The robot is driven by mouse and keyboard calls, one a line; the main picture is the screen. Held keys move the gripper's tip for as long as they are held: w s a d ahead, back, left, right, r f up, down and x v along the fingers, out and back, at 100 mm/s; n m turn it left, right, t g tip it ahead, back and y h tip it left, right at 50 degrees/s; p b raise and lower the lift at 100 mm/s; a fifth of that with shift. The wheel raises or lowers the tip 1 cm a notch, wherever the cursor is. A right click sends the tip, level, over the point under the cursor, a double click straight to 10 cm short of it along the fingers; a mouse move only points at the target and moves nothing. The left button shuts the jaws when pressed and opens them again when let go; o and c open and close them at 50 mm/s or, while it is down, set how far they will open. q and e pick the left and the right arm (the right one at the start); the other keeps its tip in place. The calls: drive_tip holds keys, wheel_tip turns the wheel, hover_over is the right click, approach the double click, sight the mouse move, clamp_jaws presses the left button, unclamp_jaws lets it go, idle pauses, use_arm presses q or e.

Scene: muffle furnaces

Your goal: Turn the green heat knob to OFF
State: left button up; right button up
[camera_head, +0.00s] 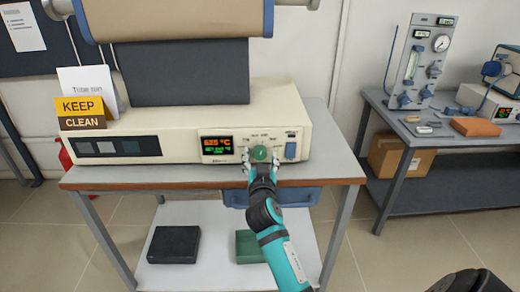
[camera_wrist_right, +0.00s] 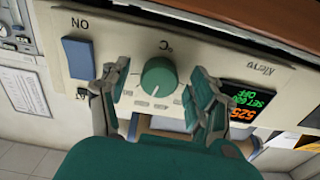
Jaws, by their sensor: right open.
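The green heat knob (camera_head: 260,153) is on the front panel of the cream furnace controller (camera_head: 200,117), right of its display (camera_head: 217,146). In the right wrist view the knob (camera_wrist_right: 158,78) shows a pale pointer line on its face. My right gripper (camera_head: 261,166) is at the panel. In the right wrist view its two fingers (camera_wrist_right: 155,92) are spread, one on each side of the knob, with gaps showing between them and it. A blue switch (camera_head: 291,150) sits right of the knob.
A yellow KEEP CLEAN sign (camera_head: 80,112) stands on the controller's left end. The table's front edge (camera_head: 120,180) runs below the panel. A second table (camera_head: 450,150) with instruments stands to the right, with a cardboard box (camera_head: 398,158) beneath. Floor shows between the tables.

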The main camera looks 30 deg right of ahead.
drive_tip(key=shift+w+r, duration=0.1)
drive_tip(key=shift+c, duration=0.8)
drive_tip(key=c, duration=1)
